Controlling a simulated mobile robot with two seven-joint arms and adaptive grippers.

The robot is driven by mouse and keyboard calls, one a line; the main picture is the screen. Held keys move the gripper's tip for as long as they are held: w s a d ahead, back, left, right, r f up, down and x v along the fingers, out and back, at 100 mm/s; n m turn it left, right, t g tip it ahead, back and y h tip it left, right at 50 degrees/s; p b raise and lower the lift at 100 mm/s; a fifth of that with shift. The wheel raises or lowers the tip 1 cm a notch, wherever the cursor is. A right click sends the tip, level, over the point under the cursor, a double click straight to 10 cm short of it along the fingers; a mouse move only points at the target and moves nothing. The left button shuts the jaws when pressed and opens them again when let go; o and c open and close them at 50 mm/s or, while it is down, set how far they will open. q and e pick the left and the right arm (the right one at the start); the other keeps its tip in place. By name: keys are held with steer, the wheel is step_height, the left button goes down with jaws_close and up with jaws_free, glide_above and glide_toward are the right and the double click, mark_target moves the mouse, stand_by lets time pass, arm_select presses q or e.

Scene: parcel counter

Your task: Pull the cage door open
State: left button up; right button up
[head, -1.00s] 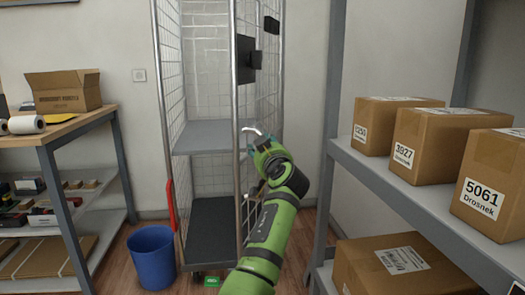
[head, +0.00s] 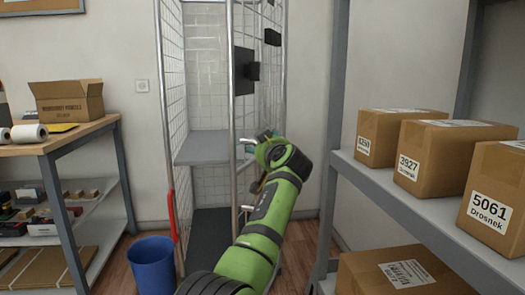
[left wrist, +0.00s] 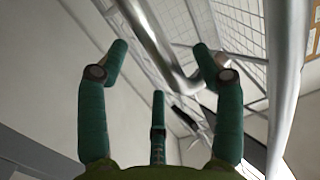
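The wire-mesh cage door (head: 258,110) stands at an angle on the right side of the tall roll cage (head: 165,100), with the front left open to view. A bent metal handle (head: 246,142) sticks out from its near post. My left gripper (head: 261,140) is just right of the handle. In the left wrist view, my left gripper (left wrist: 160,58) has its teal fingers spread, with a bent metal tube (left wrist: 158,42), apparently the handle, between and beyond them. I see no finger touching it. My right gripper is out of view.
A grey shelf rack (head: 345,165) with cardboard boxes stands close on the right. A blue bin (head: 152,264) stands on the floor left of the cage. A workbench (head: 75,135) is at the left. Some wooden floor shows between cage and rack.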

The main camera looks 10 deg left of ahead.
arm_select(q)
step_height(320, 180, up, 7)
steer(key=t, duration=0.1)
steer(key=shift+s+d+r, duration=0.15)
steer(key=shift+s+d, duration=0.1)
steer(key=shift+s, duration=0.15)
step_height(320, 180, down, 6)
steer(key=s+d+g+p, duration=0.1)
steer(key=s+d+p, duration=0.1)
steer(key=d, duration=0.5)
steer(key=shift+s+d+f, duration=0.2)
steer(key=shift+d+f, duration=0.05)
steer(key=shift+f, duration=0.1)
steer(key=shift+f, duration=0.1)
